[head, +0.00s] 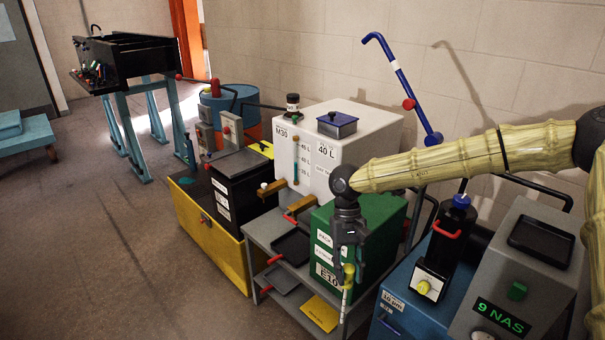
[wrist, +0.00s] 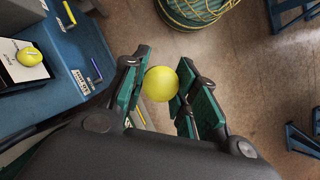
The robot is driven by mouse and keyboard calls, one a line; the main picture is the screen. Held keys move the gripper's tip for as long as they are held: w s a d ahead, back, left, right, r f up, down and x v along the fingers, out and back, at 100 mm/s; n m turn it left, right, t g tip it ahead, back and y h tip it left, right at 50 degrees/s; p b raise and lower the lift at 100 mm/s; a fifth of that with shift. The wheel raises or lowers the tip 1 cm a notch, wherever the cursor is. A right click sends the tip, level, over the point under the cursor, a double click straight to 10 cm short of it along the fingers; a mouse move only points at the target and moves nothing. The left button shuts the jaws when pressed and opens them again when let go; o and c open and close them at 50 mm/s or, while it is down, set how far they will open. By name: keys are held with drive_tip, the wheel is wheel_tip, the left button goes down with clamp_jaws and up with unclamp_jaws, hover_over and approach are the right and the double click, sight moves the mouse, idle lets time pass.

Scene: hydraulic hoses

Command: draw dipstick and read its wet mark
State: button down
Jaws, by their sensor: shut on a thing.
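My gripper (head: 348,258) is shut on the yellow ball knob of the dipstick (head: 345,300). In the head view the thin pale stick hangs down from the jaws, nearly upright, in front of the green tank (head: 379,226) labelled E10. In the wrist view the yellow knob (wrist: 161,84) sits between the two green-padded fingers. The stick's lower end is near the bottom of the head view, and a wet mark on it is too small to make out.
A white 40 L tank (head: 363,140) stands behind the green tank. A grey stand (head: 257,240) with black trays is at left. A yellow bin (head: 217,240) is beyond it. A grey unit (head: 536,270) reading 9 NAS is at right.

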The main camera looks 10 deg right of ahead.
drive_tip(key=s+a+r+m+t+h, duration=0.1)
drive_tip(key=s+a+r+m+t, duration=0.25)
drive_tip(key=r, duration=0.65)
drive_tip(key=s+a+r+m+b, duration=0.15)
drive_tip(key=a+r+m, duration=0.35)
drive_tip(key=r, duration=0.5)
drive_tip(key=s+a+r+m+t+h, duration=0.1)
drive_tip(key=s+a+r+m, duration=0.3)
drive_tip(key=r, duration=0.6)
drive_tip(key=s+a+r+m+t+h, duration=0.1)
drive_tip(key=s+r+m+t, duration=0.1)
drive_tip(key=s+r+m, duration=0.3)
drive_tip(key=s+a+r+m+t+h+b, duration=0.1)
drive_tip(key=s+r+m, duration=0.4)
drive_tip(key=s, duration=0.5)
drive_tip(key=s+a+r+m+t+h, duration=0.1)
drive_tip(key=s+a+r+m+t, duration=0.1)
drive_tip(key=s+m, duration=0.5)
drive_tip(key=shift+s+r+m+t, duration=0.35)
drive_tip(key=shift+r+t, duration=0.5)
drive_tip(key=shift+r, duration=0.55)
drive_tip(key=shift+w+a, duration=0.1)
